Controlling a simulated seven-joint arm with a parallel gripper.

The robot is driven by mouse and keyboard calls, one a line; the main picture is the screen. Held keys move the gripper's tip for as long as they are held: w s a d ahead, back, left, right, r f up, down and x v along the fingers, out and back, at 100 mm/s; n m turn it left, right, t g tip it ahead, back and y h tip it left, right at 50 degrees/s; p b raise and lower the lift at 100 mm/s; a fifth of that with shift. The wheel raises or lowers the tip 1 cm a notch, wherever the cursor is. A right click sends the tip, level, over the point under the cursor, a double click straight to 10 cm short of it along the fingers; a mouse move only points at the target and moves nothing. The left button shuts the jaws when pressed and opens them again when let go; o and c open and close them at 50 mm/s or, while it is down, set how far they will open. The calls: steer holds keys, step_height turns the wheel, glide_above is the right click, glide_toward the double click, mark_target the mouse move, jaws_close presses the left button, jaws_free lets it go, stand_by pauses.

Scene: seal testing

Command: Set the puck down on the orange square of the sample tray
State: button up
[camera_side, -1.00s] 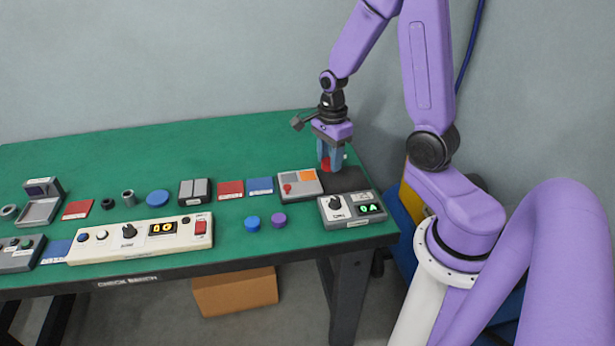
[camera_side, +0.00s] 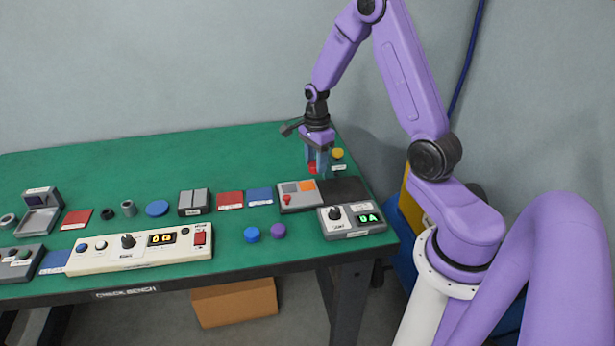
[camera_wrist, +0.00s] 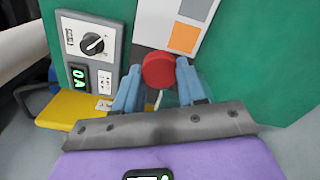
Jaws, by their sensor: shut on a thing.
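My gripper (camera_side: 315,166) is shut on a red puck (camera_side: 312,168). In the wrist view the puck (camera_wrist: 158,69) sits between the blue fingertips (camera_wrist: 158,84). The sample tray (camera_side: 301,208) is a pale grey block near the right end of the bench. It has a grey square, an orange square (camera_side: 307,186) and a small red round piece at its front left. The gripper and puck appear behind the orange square in the side view, apart from it. In the wrist view the orange square (camera_wrist: 184,37) shows clear, beyond and right of the puck.
A dial box with a green display (camera_side: 350,219) stands in front right of the tray, beside a dark pad (camera_side: 343,190). Blue (camera_side: 252,234) and purple (camera_side: 278,230) pucks lie front left of the tray.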

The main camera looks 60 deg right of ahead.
glide_above(307, 186)
step_height(307, 186, down, 5)
steer(key=shift+s+r, duration=0.15)
steer(key=shift+r, duration=0.05)
steer(key=shift+d+f, duration=0.1)
steer(key=shift+f, duration=1.6)
steer(key=o, duration=1)
steer(key=shift+f, duration=0.15)
steer(key=shift+o, duration=0.2)
